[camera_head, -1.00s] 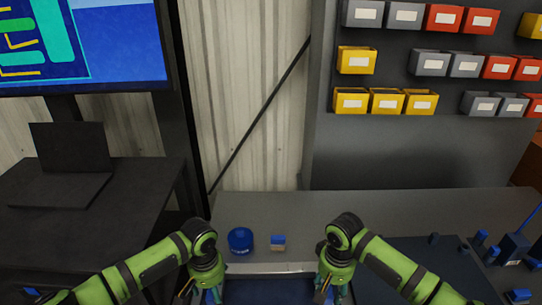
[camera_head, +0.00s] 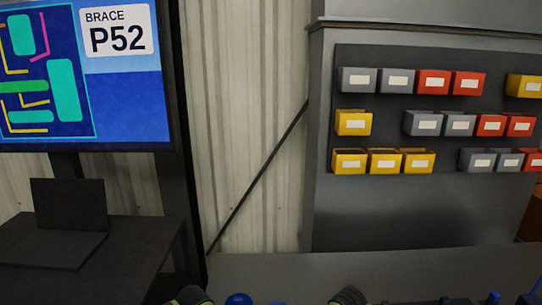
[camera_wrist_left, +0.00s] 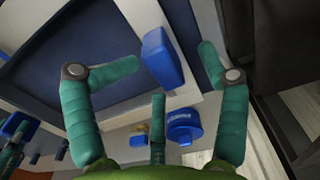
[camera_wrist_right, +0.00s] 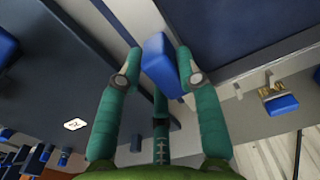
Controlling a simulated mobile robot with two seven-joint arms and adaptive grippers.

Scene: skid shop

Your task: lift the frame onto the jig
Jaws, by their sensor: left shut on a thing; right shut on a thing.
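The grippers and the frame are out of the head view; only the tops of my arms show at its bottom edge. In the left wrist view my left gripper (camera_wrist_left: 170,62) has its teal fingers on either side of a blue block-like grip (camera_wrist_left: 162,58). That grip sits by the pale rim of the frame (camera_wrist_left: 140,98), around a dark blue area. In the right wrist view my right gripper (camera_wrist_right: 158,62) is shut on a similar blue grip (camera_wrist_right: 161,68), beside a dark blue surface (camera_wrist_right: 235,30). The jig cannot be made out surely.
A round blue container (camera_wrist_left: 182,122) stands near the left gripper. A blue block with brass-coloured pieces (camera_wrist_right: 281,102) lies right in the right wrist view. The head view shows wall bins (camera_head: 384,161), a screen reading BRACE P52 (camera_head: 118,40) and a laptop (camera_head: 68,215).

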